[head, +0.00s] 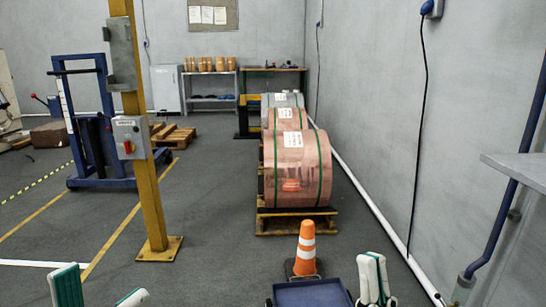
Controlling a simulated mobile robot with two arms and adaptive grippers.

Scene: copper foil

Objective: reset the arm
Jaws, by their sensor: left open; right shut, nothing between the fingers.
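My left gripper (100,291) shows at the bottom left edge, with two green-and-white fingers spread apart. It is open and empty, over the grey floor. My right gripper (373,279) is at the bottom, right of centre. Its white and green fingers are together and hold nothing. Most of both arms is out of the frame.
An orange cone (305,250) stands behind a dark blue tray-like surface (310,294), close left of my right gripper. Copper foil rolls (298,170) sit on pallets beyond. A yellow post (147,190) stands left. A grey ledge (515,170) juts in at right.

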